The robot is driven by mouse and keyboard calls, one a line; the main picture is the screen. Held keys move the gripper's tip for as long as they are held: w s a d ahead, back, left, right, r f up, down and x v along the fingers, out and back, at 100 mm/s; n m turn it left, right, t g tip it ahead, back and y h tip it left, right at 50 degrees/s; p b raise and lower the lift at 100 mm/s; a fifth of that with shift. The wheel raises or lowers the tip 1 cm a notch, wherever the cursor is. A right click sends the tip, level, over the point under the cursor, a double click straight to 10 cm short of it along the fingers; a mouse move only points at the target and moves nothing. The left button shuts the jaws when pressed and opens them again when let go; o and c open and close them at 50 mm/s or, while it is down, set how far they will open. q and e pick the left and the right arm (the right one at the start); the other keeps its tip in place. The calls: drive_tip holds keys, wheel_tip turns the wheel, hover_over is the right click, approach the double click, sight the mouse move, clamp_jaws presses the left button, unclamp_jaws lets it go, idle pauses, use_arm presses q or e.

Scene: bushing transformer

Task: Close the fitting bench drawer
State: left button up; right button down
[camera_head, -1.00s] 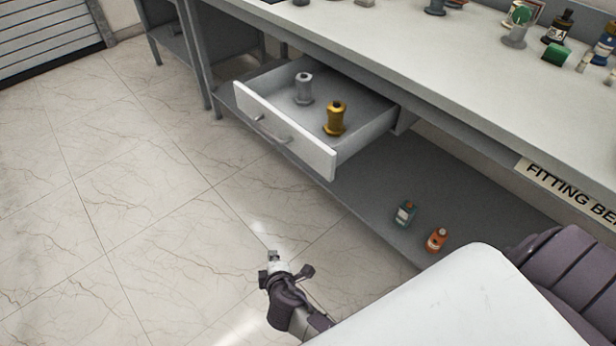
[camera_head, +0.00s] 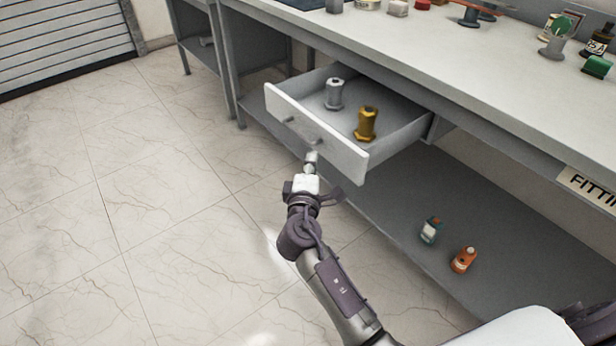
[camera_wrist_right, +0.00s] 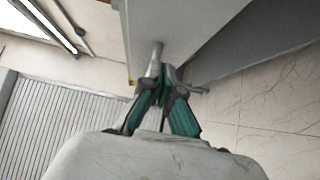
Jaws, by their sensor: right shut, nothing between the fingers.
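The fitting bench drawer (camera_head: 345,157) is pulled out from under the bench top, with a white front and a bar handle (camera_head: 302,132). A grey bushing (camera_head: 334,94) and a gold bushing (camera_head: 367,124) stand upright inside it. My right gripper (camera_head: 311,160) is shut and empty, at the drawer front near the right end of the handle. In the right wrist view the closed fingertips (camera_wrist_right: 166,76) appear close to the handle (camera_wrist_right: 155,58); I cannot tell whether they touch. My left gripper is not in view.
The bench top (camera_head: 430,70) holds several bottles and parts. On the lower shelf (camera_head: 400,215) stand a teal bottle (camera_head: 431,230) and an orange bottle (camera_head: 464,259). The tiled floor (camera_head: 150,200) in front of the drawer is clear.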

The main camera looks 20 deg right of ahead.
sight(325, 146)
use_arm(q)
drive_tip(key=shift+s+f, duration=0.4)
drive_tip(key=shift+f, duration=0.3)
use_arm(e)
drive_tip(key=shift+w+d, duration=0.25)
drive_tip(key=shift+d, duration=0.6)
drive_tip(key=shift+w+d, duration=0.2)
drive_tip(key=shift+d, duration=0.65)
